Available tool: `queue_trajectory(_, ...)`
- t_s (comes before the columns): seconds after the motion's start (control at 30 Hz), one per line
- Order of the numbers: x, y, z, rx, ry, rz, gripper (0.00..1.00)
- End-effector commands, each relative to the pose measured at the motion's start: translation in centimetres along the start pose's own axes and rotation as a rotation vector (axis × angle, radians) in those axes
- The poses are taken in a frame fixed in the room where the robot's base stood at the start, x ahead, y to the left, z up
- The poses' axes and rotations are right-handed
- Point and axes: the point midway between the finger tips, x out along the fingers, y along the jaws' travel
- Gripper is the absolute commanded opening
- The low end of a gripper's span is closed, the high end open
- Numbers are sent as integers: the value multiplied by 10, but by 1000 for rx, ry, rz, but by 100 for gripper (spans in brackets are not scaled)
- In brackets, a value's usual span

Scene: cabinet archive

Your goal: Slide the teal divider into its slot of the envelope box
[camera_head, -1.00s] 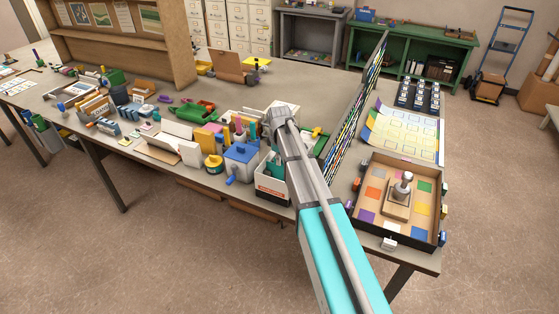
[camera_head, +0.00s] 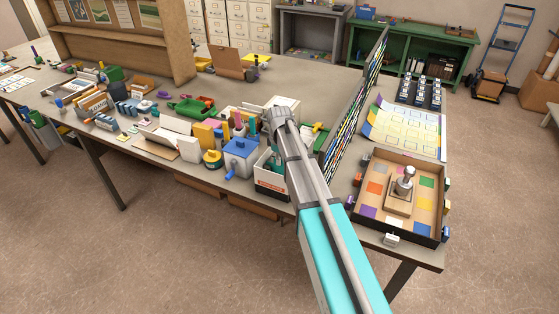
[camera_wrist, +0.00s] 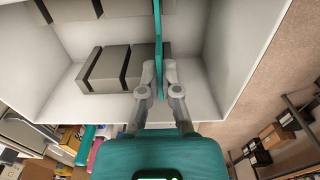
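The teal divider (camera_wrist: 159,40) shows edge-on in the wrist view as a thin upright strip between my fingertips. My gripper (camera_wrist: 160,75) is shut on it, one finger on each side. The white envelope box (camera_wrist: 222,55) lies around the divider in that view, with its walls on the left and right. Grey envelope bundles (camera_wrist: 110,68) with dark bands lie inside, left of the divider. The divider's lower edge and its slot cannot be made out. In the head view the envelope box (camera_head: 271,187) stands at the table's front edge, and my arm hides the fingertips.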

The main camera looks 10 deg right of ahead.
Motion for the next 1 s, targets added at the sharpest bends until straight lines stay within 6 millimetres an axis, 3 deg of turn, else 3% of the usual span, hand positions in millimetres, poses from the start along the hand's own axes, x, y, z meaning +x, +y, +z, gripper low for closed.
queue_trajectory(0.17,6,0,0,0,0,0,0)
queue_trajectory(0.2,4,0,0,0,0,0,11)
queue_trajectory(0.4,4,0,0,0,0,0,48)
queue_trajectory(1.0,4,0,0,0,0,0,49)
